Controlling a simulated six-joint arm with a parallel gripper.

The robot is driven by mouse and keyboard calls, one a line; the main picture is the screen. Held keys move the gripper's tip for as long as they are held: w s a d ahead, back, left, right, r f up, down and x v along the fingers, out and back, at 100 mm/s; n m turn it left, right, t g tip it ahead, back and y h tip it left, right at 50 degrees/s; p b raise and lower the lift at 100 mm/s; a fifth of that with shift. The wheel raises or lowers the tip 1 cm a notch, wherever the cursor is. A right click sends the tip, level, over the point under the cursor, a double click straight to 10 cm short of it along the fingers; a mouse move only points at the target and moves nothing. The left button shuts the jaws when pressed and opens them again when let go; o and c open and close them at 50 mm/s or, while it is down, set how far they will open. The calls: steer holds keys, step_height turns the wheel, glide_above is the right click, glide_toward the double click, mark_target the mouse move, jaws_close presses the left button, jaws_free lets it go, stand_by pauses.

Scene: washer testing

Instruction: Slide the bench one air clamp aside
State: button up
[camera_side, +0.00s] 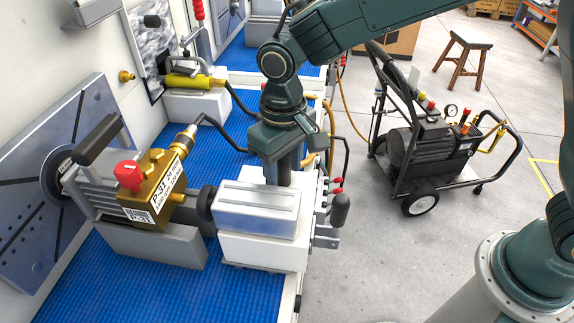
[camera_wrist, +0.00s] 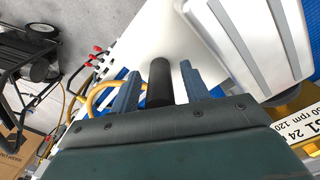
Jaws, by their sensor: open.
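The bench one air clamp (camera_side: 258,208) is a silver block on a white base, with a round black pad facing left. The pad is at the right end of a brass pump unit (camera_side: 150,197) labelled P-31; I cannot tell whether they touch. My gripper (camera_side: 284,170) points down behind the clamp. In the wrist view, my open gripper (camera_wrist: 160,72) has a finger on each side of a black upright post (camera_wrist: 160,84), with gaps visible. The silver block (camera_wrist: 262,40) is beside the right finger. The post's lower end and my fingertips are partly hidden in the side view.
A black handle (camera_side: 340,211) and red-tipped fittings stand on the clamp's right side. Hoses run behind my gripper. A wheeled compressor cart (camera_side: 425,145) stands on the open floor at right.

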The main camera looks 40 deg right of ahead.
jaws_close()
steer(key=w+d, duration=1.8)
steer(key=shift+w+d+r, duration=0.1)
steer(key=shift+d+r, duration=0.05)
jaws_free()
